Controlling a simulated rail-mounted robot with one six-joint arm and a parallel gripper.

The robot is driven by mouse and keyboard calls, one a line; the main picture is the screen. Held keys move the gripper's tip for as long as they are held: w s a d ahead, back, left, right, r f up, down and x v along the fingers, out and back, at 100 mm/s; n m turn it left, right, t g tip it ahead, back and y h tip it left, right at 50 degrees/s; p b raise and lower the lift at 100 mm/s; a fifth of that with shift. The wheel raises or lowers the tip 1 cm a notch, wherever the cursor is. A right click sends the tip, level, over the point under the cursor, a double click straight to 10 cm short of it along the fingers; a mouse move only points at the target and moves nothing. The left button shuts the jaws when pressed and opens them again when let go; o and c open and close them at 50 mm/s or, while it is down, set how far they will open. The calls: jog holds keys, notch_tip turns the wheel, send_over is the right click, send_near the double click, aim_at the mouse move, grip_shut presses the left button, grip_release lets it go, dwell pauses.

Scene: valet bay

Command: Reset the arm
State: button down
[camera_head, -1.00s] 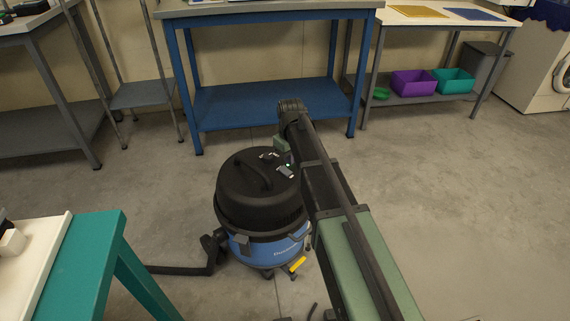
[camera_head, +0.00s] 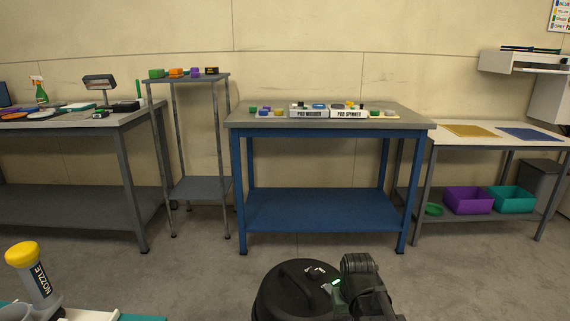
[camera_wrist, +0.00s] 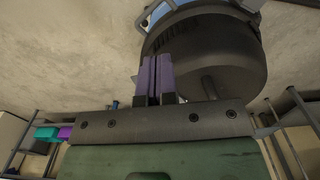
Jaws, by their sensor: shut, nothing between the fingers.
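My gripper (camera_wrist: 155,76) shows in the wrist view with its two purple-grey fingers side by side, shut and empty. The black-topped vacuum (camera_head: 292,292) stands on the floor at the bottom middle of the head view. Its dark drum and part of its blue body also fill the top of the wrist view (camera_wrist: 220,60), beyond my fingers, and I cannot tell the gap between them. In the head view my arm's dark upper part is just right of the vacuum lid, and my fingertips cannot be made out there.
A blue workbench (camera_head: 325,210) with labelled trays stands ahead. A narrow shelf stand (camera_head: 200,188) and a grey bench (camera_head: 70,206) are to its left. A white-topped table (camera_head: 500,147) with purple (camera_head: 467,201) and teal bins (camera_head: 512,200) below is right. Some floor between is bare.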

jog(key=s, duration=0.7)
notch_tip(320, 180, up, 32)
jog(key=p, duration=3.2)
jog(key=shift+w+r, duration=0.2)
jog(key=shift+w, duration=0.05)
